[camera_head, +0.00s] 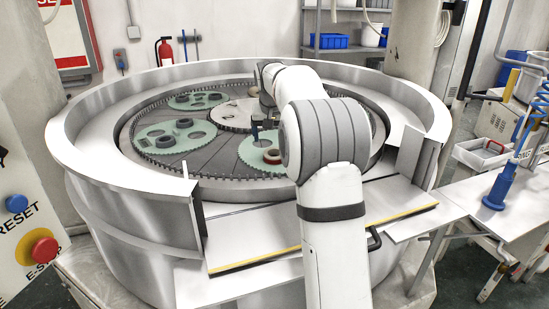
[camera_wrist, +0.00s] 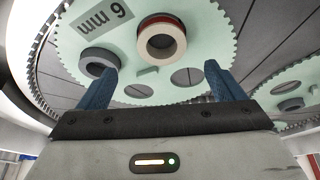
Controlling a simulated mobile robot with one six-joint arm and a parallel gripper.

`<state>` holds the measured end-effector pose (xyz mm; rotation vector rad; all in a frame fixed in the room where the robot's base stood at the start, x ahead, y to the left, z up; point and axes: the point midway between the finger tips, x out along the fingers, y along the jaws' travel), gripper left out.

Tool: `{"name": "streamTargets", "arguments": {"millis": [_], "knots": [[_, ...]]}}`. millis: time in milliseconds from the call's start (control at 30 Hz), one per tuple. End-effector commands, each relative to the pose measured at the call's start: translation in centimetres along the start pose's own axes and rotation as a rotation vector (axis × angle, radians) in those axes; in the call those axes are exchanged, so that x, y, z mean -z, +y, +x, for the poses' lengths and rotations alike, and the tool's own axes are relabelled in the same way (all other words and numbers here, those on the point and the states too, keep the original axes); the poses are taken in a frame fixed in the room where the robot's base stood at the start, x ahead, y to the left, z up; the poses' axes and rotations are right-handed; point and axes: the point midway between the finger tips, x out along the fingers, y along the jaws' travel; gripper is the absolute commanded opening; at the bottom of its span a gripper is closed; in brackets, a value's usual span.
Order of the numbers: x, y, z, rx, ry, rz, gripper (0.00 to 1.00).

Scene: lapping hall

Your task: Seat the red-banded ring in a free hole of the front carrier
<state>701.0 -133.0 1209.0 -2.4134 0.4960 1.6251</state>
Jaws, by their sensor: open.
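The front carrier is a pale green toothed disc (camera_head: 250,146), partly hidden by my arm. It fills much of the wrist view (camera_wrist: 110,45), with an upside-down "6 mm" label. The red-banded ring (camera_head: 272,157) is cream with a dark red band and stands on this carrier (camera_wrist: 162,40). I cannot tell whether it sits in a hole. A grey ring (camera_wrist: 98,62) is on the same carrier, to its left. Two dark openings (camera_wrist: 187,77) (camera_wrist: 137,90) look empty. My gripper (camera_wrist: 160,70) is open, its blue fingers apart, with nothing between them.
Other green carriers (camera_head: 150,138) (camera_head: 190,101) lie on the grey plate, with rings on them. A high metal rim (camera_head: 90,155) surrounds the plate. A side table (camera_head: 500,185) with a white tray (camera_head: 482,153) and a blue tool (camera_head: 498,190) stands at right.

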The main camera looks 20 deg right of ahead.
Motion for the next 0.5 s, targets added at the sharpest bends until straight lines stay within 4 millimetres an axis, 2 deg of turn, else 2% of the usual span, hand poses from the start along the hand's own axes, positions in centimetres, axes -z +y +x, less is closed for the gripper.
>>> {"name": "streamTargets", "arguments": {"millis": [267,500], "knots": [[-0.2,-0.1,3.0,-0.001,-0.003,0.001,0.89],[-0.8,-0.2,6.5,-0.001,-0.002,0.001,0.89]]}}
